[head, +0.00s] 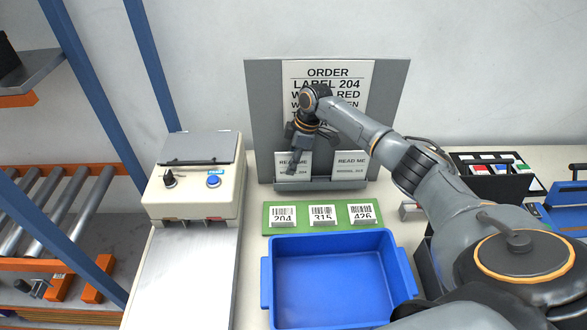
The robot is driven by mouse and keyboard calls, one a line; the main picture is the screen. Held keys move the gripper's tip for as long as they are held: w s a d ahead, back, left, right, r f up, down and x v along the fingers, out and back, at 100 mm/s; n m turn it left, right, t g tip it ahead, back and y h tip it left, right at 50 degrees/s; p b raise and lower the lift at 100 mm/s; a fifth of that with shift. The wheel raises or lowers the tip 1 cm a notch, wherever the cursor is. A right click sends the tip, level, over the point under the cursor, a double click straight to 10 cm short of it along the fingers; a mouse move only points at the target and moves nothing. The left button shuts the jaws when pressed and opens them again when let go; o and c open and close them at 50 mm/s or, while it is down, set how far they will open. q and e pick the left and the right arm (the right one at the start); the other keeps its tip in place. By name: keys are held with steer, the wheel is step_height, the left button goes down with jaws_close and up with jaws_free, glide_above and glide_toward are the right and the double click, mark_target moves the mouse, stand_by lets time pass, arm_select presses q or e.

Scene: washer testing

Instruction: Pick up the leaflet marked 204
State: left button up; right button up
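Two white leaflets headed READ ME stand side by side in a grey holder on the board. The left leaflet (303,171) ends in what reads as 204, partly covered by my gripper. The right leaflet (351,166) has a small last line that I cannot read surely. My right gripper (290,168) reaches in from the right and points down in front of the left leaflet, over its left half. I cannot tell whether its fingers touch the leaflet or are open or shut. My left gripper is not in view.
An order sheet (325,78) naming label 204 hangs on the grey board (265,100). A green strip (302,228) holds labels 204, 315 and 426. An empty blue bin (335,280) stands in front. A beige machine (195,195) is at left, a dark tray (462,165) at right.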

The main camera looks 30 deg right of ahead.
steer(key=shift+x, duration=1)
steer(key=shift+f, duration=0.2)
jaws_close()
